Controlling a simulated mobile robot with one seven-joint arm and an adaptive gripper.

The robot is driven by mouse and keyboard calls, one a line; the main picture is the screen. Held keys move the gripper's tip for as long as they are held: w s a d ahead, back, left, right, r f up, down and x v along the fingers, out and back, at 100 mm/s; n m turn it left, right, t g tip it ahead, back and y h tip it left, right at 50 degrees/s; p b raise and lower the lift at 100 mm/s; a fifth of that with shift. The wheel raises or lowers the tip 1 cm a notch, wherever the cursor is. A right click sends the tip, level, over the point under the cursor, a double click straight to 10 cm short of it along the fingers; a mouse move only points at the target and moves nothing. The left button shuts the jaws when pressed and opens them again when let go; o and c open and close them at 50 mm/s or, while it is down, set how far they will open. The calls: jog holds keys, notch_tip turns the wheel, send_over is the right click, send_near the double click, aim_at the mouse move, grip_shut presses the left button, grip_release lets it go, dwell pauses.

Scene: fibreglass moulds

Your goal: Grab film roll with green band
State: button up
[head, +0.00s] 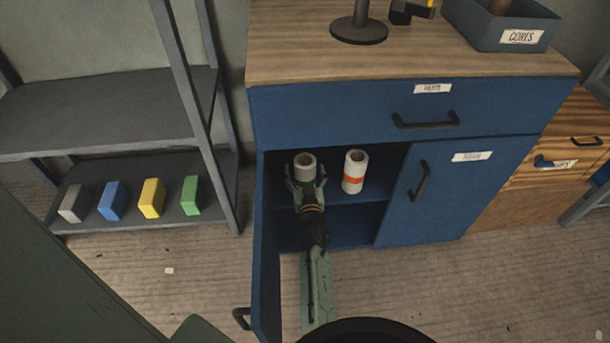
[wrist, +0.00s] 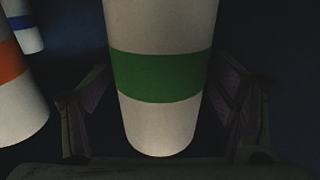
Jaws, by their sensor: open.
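The film roll with the green band (head: 305,164) stands upright on the shelf inside the blue cabinet in the head view. In the wrist view the green-banded roll (wrist: 160,78) fills the middle of the picture. My gripper (head: 306,184) reaches into the cabinet, with one finger on each side of this roll. In the wrist view my gripper (wrist: 160,105) is open, and dark gaps show between the fingers and the roll. The roll's lower front is partly hidden by my gripper in the head view.
A roll with an orange band (head: 355,172) stands just right, also in the wrist view (wrist: 18,90). A blue-banded roll (wrist: 27,24) shows behind it. The left cabinet door (head: 267,250) hangs open beside my arm; the right door (head: 450,190) is shut.

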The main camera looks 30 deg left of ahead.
jog(key=c, duration=1.7)
